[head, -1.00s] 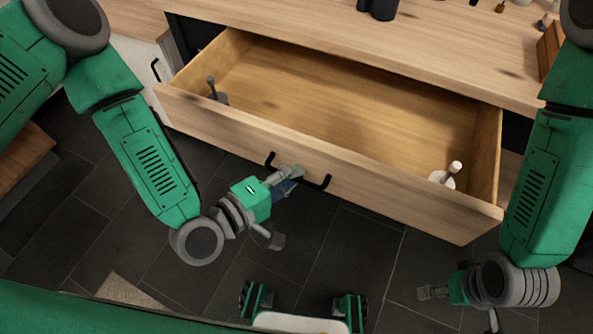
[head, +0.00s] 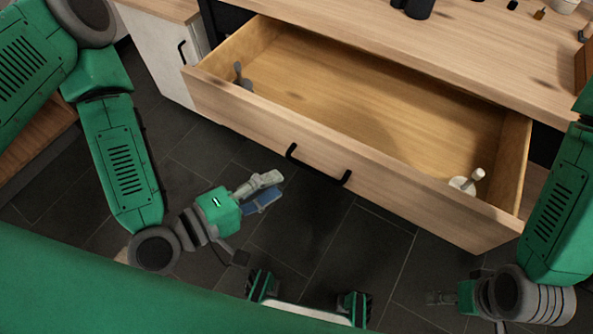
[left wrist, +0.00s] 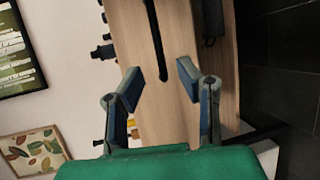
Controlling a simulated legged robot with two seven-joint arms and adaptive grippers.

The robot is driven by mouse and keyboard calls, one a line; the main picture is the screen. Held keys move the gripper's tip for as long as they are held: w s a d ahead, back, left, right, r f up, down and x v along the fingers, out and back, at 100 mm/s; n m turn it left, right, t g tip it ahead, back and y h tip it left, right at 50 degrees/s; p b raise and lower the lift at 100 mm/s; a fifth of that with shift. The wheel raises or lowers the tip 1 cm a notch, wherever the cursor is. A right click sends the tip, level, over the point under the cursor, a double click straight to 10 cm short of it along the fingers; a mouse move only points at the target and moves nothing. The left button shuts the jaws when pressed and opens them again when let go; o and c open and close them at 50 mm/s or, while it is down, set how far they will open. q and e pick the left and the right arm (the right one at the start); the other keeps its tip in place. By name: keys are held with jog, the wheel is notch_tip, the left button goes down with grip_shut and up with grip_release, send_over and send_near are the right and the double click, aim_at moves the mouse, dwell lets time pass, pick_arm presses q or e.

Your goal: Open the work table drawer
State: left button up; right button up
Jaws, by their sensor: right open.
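My right gripper (head: 432,298) is open, low at the right, away from the drawer.
A dark grey item (head: 240,78) is in the drawer's left corner, and a white mortar with a pestle (head: 463,184) is at its right end. The wooden tabletop (head: 470,60) is behind. A white cabinet (head: 160,62) stands at left. Dark tiled floor (head: 330,235) is open in front.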

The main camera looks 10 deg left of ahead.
pick_arm(q)
jog(key=v, duration=0.3)
jog(key=shift+a, duration=0.1)
dwell(0.4)
jog(key=s+a+f+m+g+y+p, duration=0.2)
jog(key=s+a+f+m+g+y, duration=0.15)
jog(key=f+m+g, duration=0.45)
jog(key=s+a+f+m+g+y, duration=0.1)
jog(key=s+a+y, duration=0.1)
jog(key=a, duration=0.3)
jog(key=s+a+f+m+g+y+p, duration=0.1)
jog(key=s+a+f+m+g+y, duration=0.1)
jog(key=a+y, duration=0.3)
jog(key=shift+a, duration=0.8)
